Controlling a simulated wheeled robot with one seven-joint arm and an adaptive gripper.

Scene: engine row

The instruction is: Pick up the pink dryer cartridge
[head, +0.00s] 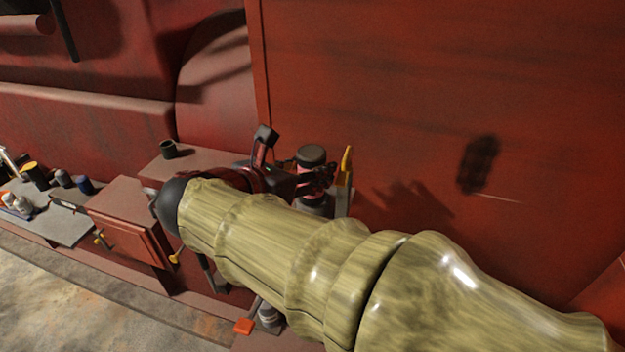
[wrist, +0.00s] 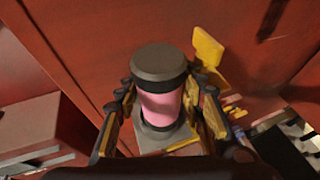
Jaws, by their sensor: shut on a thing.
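The pink dryer cartridge (wrist: 160,105) stands in the middle of the wrist view, a pink cylinder with a dark grey cap and a grey block at its lower end. My gripper (wrist: 163,108) has a finger on each side of it and is shut on it. In the head view the cartridge's dark cap (head: 311,156) shows beside my gripper (head: 318,180), and a little red-pink shows under the cap. My arm hides part of the area below. I cannot tell whether the cartridge's lower end touches its support.
A yellow lever (head: 346,164) stands close to the right of the cartridge. A red wall rises behind. To the left are a dark cup (head: 169,149) on a ledge, a red box (head: 125,225) and a grey shelf (head: 62,222) with several small containers.

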